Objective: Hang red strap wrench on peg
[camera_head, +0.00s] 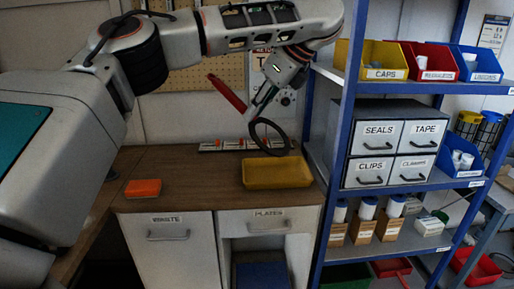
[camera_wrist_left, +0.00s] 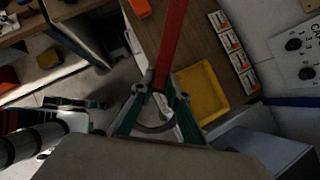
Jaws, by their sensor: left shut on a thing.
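The red strap wrench has a red handle (camera_head: 227,93) and a dark strap loop. My left gripper (camera_head: 258,107) is shut on the wrench and holds it in the air above the wooden counter. The handle points up and left, and the loop hangs below the fingers, over the yellow tray. In the left wrist view the handle (camera_wrist_left: 171,40) runs up from between the fingers (camera_wrist_left: 160,98). The pegboard (camera_head: 180,76) is on the wall behind, partly hidden by my left arm. I cannot make out which peg is free. My right gripper is out of view.
A yellow tray (camera_head: 278,173) and an orange block (camera_head: 143,188) lie on the counter (camera_head: 200,172). A row of small labelled items (camera_head: 225,145) stands along the back. A blue shelf (camera_head: 345,120) with bins and drawers is close on the right.

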